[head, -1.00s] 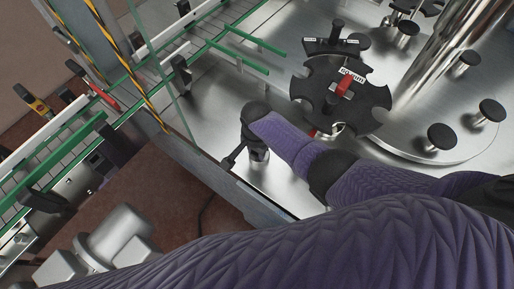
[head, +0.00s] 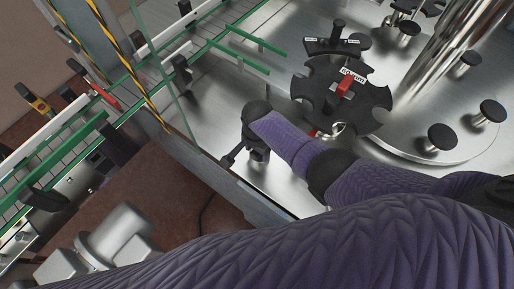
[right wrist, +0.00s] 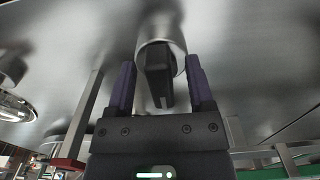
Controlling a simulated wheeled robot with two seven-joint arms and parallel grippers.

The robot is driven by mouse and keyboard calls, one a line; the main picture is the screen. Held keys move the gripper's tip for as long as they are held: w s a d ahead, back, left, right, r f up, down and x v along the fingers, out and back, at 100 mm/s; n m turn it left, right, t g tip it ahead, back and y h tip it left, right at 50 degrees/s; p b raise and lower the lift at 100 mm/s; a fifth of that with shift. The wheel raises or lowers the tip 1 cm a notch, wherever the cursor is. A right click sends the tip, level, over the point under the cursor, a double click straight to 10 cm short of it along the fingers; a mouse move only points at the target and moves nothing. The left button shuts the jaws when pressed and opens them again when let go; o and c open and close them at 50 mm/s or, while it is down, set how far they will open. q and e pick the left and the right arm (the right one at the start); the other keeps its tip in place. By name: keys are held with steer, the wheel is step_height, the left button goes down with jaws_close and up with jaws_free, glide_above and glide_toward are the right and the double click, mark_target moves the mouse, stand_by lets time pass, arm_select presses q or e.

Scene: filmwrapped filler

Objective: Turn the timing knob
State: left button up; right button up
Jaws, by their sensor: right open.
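The timing knob (right wrist: 158,75) is a black bar-shaped handle on a short round metal post, seen in the right wrist view. My right gripper (right wrist: 160,84) is open, with one purple-dark finger on each side of the knob. Gaps show between the knob and both fingers. In the head view my right gripper (head: 242,150) is at the end of the purple arm, low over the metal deck near its front edge. There my wrist hides most of the knob. My left gripper is out of view.
A black star wheel (head: 312,86) with a red piece on it stands just right of my wrist. Black-capped posts (head: 440,136) stand on a round plate at the right. Green conveyor rails (head: 240,56) run at the left. A glass panel edge and striped post are near.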

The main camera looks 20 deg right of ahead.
step_height(320, 180, up, 9)
steer(key=p, duration=0.4)
steer(key=shift+p, duration=0.35)
steer(key=shift+r, duration=0.5)
